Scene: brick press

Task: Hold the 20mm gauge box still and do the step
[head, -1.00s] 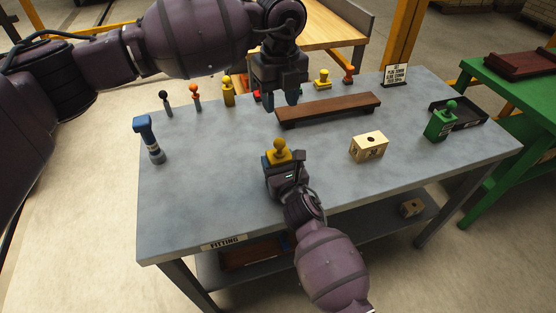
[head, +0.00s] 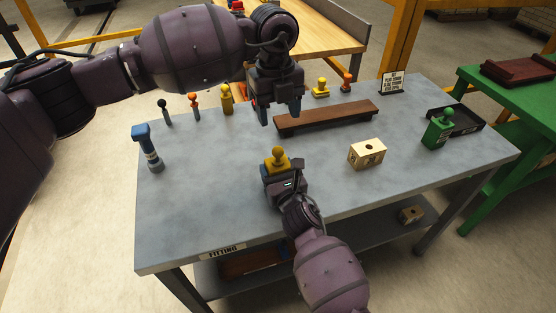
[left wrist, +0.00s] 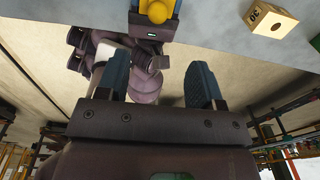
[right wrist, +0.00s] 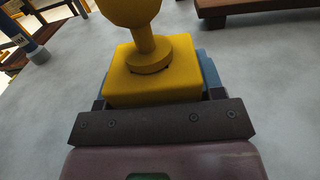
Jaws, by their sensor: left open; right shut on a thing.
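My right gripper (head: 279,176) is shut on a yellow block with a round knob (head: 278,158), upright at the middle of the grey table. The block fills the top of the right wrist view (right wrist: 152,80); no label shows on it. My left gripper (head: 279,112) is open and empty above the table, in front of the brown bar's left end. In the left wrist view its fingers (left wrist: 158,85) are apart with nothing between them.
The brown bar (head: 327,118) lies across the back. Several knobbed pieces stand behind, including a yellow one (head: 227,100). A blue-topped tool (head: 148,148) is at left. A green knobbed block (head: 437,130) stands by a dark tray (head: 467,119). The front left table is clear.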

